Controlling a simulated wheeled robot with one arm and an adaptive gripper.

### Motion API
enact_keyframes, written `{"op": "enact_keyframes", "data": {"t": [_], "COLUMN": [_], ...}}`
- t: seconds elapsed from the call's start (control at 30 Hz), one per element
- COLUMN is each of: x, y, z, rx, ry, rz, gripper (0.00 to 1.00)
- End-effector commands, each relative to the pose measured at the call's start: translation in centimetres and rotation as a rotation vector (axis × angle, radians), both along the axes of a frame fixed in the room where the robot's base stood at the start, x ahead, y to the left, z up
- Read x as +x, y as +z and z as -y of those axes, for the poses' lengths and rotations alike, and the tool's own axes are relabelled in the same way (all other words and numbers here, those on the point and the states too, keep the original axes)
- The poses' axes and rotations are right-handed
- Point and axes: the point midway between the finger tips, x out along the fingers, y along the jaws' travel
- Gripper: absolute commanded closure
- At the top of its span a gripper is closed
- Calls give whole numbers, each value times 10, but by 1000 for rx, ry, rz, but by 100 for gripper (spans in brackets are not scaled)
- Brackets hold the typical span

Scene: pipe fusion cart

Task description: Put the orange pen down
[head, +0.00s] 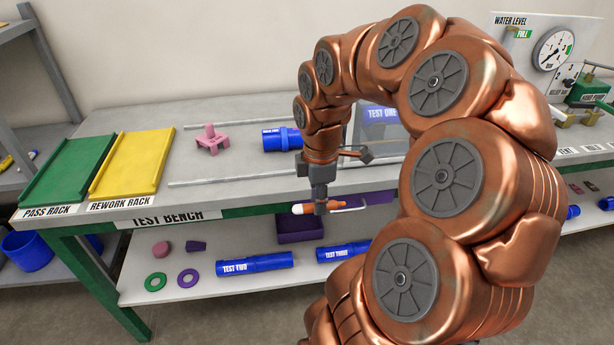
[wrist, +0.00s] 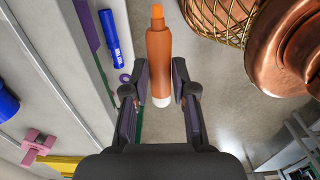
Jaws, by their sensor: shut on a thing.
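The orange pen (head: 302,208) has a white end and is held crosswise at my gripper (head: 320,200) in the head view. My gripper points down in front of the test bench's (head: 250,186) front edge. In the wrist view the pen (wrist: 159,58) lies between the fingers of my gripper (wrist: 156,88), its white end toward the palm. The fingers are shut on it. Grey floor shows beneath and beside the pen there, with the bench to the left. Part of the pen is hidden by the fingers in the head view.
The bench top holds a green pass rack (head: 68,170), a yellow rework rack (head: 133,163), a pink stand (head: 212,140) and a blue pipe (head: 282,139). The lower shelf holds blue pipes (head: 254,264), rings and a purple box (head: 300,230).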

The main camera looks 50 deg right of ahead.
Motion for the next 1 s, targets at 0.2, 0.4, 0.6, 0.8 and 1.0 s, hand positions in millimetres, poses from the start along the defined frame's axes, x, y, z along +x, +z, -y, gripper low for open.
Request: {"op": "enact_keyframes", "data": {"t": [0.2, 0.4, 0.6, 0.8, 1.0], "x": [25, 47, 69, 90, 106], "y": [-1, -5, -7, -9, -11], "z": [17, 32, 49, 65, 77], "rx": [1, 2, 2, 0, 0], "ry": [2, 4, 3, 4, 5], "rz": [-1, -2, -1, 0, 0], "gripper": [100, 100, 100, 100, 100]}}
